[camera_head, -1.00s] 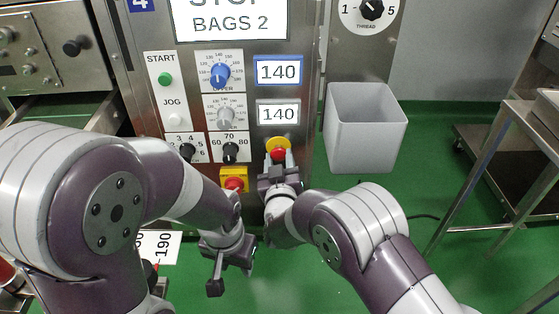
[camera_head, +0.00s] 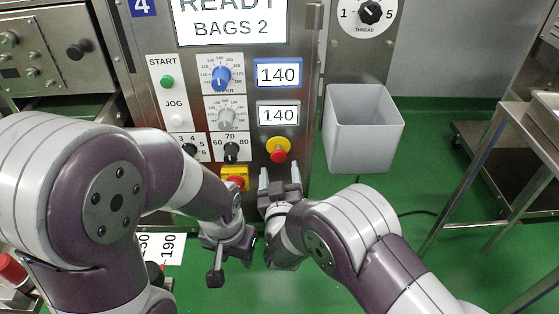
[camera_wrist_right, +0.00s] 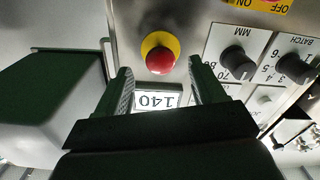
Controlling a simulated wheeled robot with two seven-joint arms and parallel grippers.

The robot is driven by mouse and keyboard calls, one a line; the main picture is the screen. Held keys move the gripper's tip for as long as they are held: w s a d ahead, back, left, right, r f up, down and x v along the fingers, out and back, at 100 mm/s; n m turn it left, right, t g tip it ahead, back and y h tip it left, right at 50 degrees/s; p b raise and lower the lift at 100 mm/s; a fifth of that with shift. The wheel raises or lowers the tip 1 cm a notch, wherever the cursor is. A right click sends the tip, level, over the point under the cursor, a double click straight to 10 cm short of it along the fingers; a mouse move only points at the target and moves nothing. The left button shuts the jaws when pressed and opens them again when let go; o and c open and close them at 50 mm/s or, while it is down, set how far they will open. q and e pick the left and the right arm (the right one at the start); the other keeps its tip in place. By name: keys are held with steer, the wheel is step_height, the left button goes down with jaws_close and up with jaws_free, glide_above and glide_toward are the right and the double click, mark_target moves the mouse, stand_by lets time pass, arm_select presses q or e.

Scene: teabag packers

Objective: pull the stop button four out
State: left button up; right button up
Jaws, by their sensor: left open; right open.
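The red stop button (camera_head: 279,156) on its yellow ring sits on the steel panel of machine 4, below the lower 140 display. In the right wrist view the red button (camera_wrist_right: 160,60) shows ahead of the fingers, with clear space between. My right gripper (camera_head: 279,180) is open and empty just below the button in the head view, apart from it. My left gripper (camera_head: 232,262) is open, low and left of the right one, away from the panel. The machine's screen (camera_head: 232,20) reads READY, BAGS 2.
A blue knob (camera_head: 222,78), a grey knob (camera_head: 227,118) and a green start button (camera_head: 167,82) are above. A grey bin (camera_head: 362,130) hangs at the right.

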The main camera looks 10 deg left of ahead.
steer(key=p+v, duration=0.2)
steer(key=v, duration=0.7)
